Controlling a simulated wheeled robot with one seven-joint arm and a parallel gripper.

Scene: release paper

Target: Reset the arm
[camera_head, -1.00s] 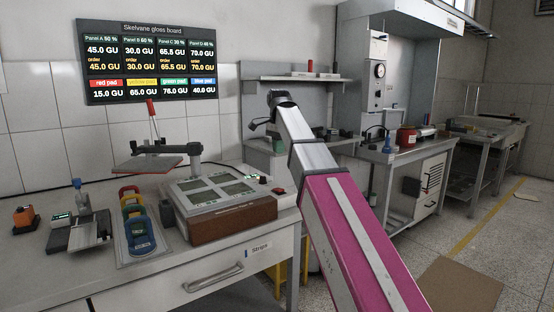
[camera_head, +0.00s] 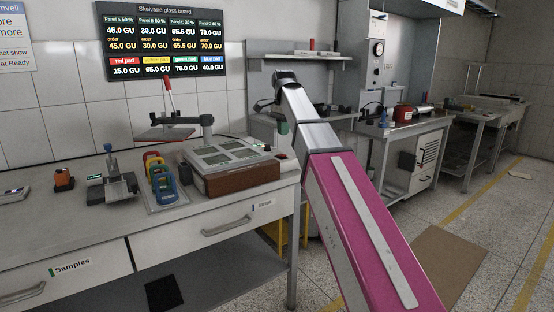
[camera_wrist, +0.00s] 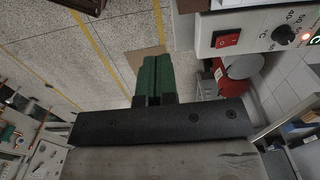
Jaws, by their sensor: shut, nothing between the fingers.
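My arm, magenta and grey, reaches up from the lower right of the head view to a dark wrist.
The gloss board (camera_head: 166,42) hangs above.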

